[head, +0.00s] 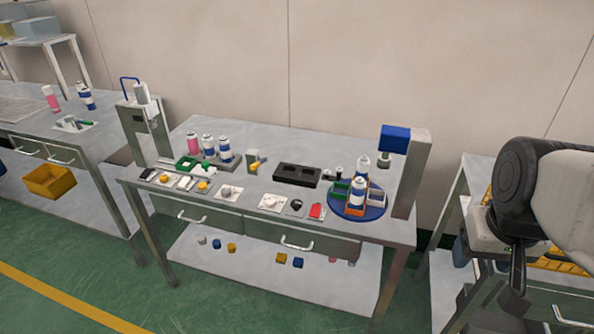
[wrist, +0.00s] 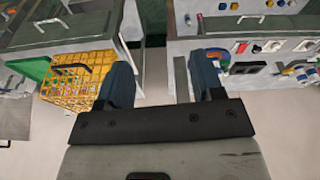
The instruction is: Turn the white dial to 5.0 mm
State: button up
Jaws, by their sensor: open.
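Several small panels with knobs line the front edge of the middle table.
A blue turntable (head: 372,212) carries cans and bins at the table's right end, beside a grey post with a blue head (head: 395,135). A yellow crate (wrist: 85,80) is left of my fingers in the wrist view.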

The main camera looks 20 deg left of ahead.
jog(key=w+a+n, duration=0.5)
jog(key=w+a, duration=0.3)
jog(key=w, duration=0.5)
jog(key=n+g, duration=0.2)
jog(key=n, duration=1.2)
send_over(270, 200)
notch_tip(270, 200, down, 23)
jog(key=shift+s+d+r, duration=0.1)
jog(key=shift+d+r, duration=0.05)
jog(key=shift+f, duration=0.2)
jog(key=shift+f, duration=3.85)
jog(key=shift+c, duration=0.2)
